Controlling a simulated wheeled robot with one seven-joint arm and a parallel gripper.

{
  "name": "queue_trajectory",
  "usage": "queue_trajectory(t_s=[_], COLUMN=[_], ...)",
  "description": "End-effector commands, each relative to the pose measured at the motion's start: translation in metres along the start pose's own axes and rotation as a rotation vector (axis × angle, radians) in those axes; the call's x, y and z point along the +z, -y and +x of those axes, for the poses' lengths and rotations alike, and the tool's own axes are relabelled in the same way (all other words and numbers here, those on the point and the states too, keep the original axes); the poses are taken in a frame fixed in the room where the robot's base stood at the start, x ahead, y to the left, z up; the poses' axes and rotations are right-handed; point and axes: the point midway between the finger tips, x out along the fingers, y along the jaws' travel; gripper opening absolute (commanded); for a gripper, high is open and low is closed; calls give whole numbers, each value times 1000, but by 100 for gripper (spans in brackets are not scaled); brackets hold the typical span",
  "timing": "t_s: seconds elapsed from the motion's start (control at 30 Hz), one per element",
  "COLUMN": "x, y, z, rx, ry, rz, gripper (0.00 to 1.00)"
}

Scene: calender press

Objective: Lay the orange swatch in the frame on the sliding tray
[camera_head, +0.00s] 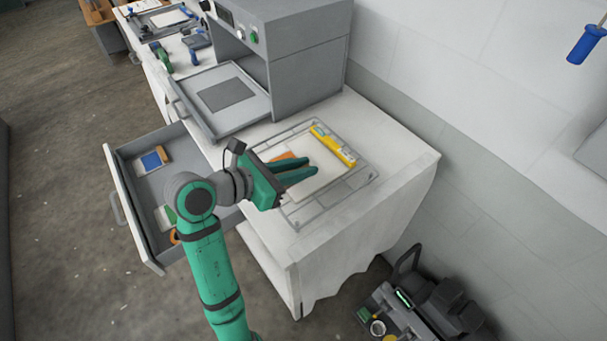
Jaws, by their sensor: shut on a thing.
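My gripper (314,170), with green fingers, is above the right part of the white counter, over a wire rack. An orange patch, the orange swatch (284,156), shows beside the fingers near the palm. The gripper appears shut on it; the fingers hide part of it. The sliding tray (196,84) is pulled out of the grey press, left of and behind my gripper. A dark grey rectangle (226,94) lies flat on the tray, bare on top; I cannot clearly make out a raised frame around it.
The wire rack (298,222) holds a pale sheet (318,182) and a yellow bar (333,146). An open drawer (127,171) below the counter holds a blue item (152,160) and other small things. The press (300,70) rises behind the tray. A wall bounds the right.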

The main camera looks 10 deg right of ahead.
Motion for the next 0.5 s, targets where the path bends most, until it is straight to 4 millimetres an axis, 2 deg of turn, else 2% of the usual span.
queue_trajectory(t_s=[0.17,0.4,0.5], x=[-7,-34,-38], y=[-6,-8,-8], z=[9,23,26], rx=[2,3,3], ry=[1,0,1], rz=[-2,-4,-2], gripper=[0,0,0])
